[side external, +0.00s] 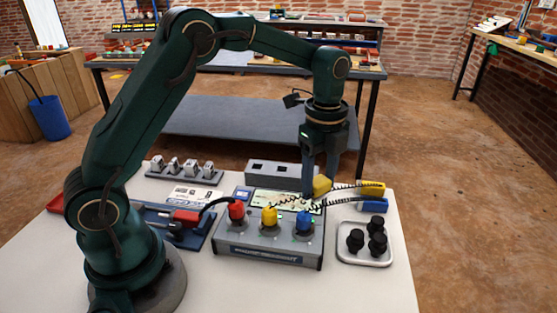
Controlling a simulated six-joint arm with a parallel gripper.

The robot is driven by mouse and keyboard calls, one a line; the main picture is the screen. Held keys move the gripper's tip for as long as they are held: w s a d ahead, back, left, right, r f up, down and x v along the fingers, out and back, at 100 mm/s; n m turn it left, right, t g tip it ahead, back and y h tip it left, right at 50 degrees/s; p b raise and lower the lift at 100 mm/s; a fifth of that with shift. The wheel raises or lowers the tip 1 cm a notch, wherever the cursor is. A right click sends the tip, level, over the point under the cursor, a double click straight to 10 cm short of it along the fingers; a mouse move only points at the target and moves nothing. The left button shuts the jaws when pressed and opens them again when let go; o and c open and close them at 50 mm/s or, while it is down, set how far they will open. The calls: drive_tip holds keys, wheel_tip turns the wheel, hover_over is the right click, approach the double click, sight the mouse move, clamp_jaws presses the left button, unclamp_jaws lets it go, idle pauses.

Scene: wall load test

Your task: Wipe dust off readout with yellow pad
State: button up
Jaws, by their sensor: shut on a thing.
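My gripper (318,184) points down over the right end of the grey test box (266,245). It is shut on a yellow pad (322,186), which is low, at the right end of the readout (270,197). I cannot tell whether the pad touches the readout. The readout is a pale greenish panel along the back of the box's top, partly hidden by the plugs in front and by the gripper. Dust on it is too small to make out for sure.
Red (236,210), yellow (269,217) and blue (304,221) plugs stand on the box, with dark leads. Coiled leads run right to yellow (373,188) and blue (371,206) blocks. A tray (364,259) holds black knobs. A red clamp (186,216) lies left.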

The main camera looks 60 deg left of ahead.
sight(265, 199)
drive_tip(key=shift+f, duration=0.85)
drive_tip(key=shift+s+a+f, duration=0.3)
drive_tip(key=shift+a+f, duration=0.1)
drive_tip(key=shift+f, duration=0.25)
drive_tip(key=shift+c, duration=0.6)
drive_tip(key=shift+s+a, duration=3.45)
drive_tip(key=shift+s, duration=0.05)
drive_tip(key=shift+s+a+f, duration=0.1)
drive_tip(key=shift+s+a, duration=0.35)
drive_tip(key=shift+w+d, duration=4.35)
drive_tip(key=shift+r, duration=4.3)
drive_tip(key=shift+s, duration=0.1)
